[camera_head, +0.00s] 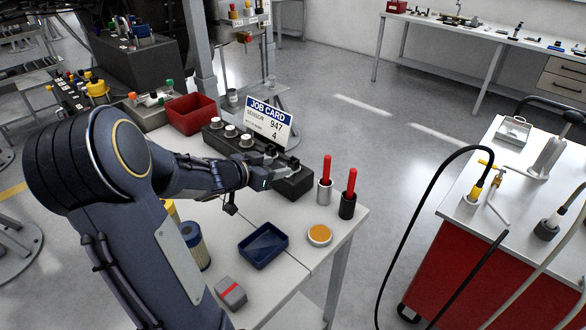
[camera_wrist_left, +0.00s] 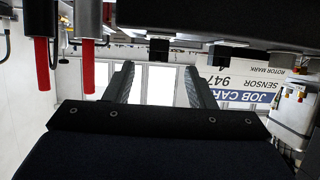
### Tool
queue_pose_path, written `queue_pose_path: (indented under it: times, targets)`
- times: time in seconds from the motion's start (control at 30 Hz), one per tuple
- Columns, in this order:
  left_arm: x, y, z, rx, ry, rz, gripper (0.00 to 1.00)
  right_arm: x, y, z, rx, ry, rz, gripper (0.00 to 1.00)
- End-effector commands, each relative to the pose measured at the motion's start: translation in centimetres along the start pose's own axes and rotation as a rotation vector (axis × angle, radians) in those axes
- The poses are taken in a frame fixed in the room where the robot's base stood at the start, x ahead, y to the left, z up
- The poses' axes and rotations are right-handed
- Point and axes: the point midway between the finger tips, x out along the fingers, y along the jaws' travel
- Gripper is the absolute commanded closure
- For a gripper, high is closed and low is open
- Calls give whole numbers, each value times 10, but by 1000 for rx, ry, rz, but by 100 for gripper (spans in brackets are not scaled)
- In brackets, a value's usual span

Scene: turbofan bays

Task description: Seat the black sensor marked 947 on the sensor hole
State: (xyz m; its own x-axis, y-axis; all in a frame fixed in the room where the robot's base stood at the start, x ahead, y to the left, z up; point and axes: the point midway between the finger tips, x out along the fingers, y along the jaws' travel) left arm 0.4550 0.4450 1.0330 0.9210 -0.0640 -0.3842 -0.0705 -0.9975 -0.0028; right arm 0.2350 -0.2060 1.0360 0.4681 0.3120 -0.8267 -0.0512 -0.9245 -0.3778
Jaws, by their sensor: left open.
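My left gripper (camera_head: 284,172) reaches in from the left to the right end of a long dark block (camera_head: 292,185) on the table. In the left wrist view, which looks upside down, its two fingers (camera_wrist_left: 158,88) are apart with nothing clearly held between them. Black pieces sit on the block's right part, one behind the gripper (camera_head: 270,151). In the wrist view, black pieces show just beyond the fingers (camera_wrist_left: 158,50) and to their right (camera_wrist_left: 207,57). I cannot read 947 on any piece. The job card (camera_head: 268,122) reads sensor 947. I cannot make out the sensor hole. My right gripper is out of view.
White-topped pieces (camera_head: 231,131) stand on the block's left part. Two red-handled tools in holders (camera_head: 347,208) stand right of the gripper. A blue tray (camera_head: 262,260), a round orange-topped tin (camera_head: 319,235) and a red bin (camera_head: 191,125) are nearby. Bare tabletop lies in front of the block.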

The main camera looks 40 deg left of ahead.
Motion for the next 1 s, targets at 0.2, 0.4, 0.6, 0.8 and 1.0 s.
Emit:
queue_pose_path:
  times: [0.2, 0.4, 0.6, 0.8, 1.0]
  targets:
    - [24, 2, 2, 2, 1, 19, 50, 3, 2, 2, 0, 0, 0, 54]
    - [51, 2, -1, 2, 1, 18, 50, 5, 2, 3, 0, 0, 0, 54]
    - [75, 2, -2, 3, 2, 17, 50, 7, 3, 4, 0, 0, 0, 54]
    - [78, 2, -2, 3, 1, 15, 50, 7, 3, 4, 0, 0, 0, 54]
    - [77, 2, -2, 3, 1, 15, 66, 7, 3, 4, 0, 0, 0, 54]
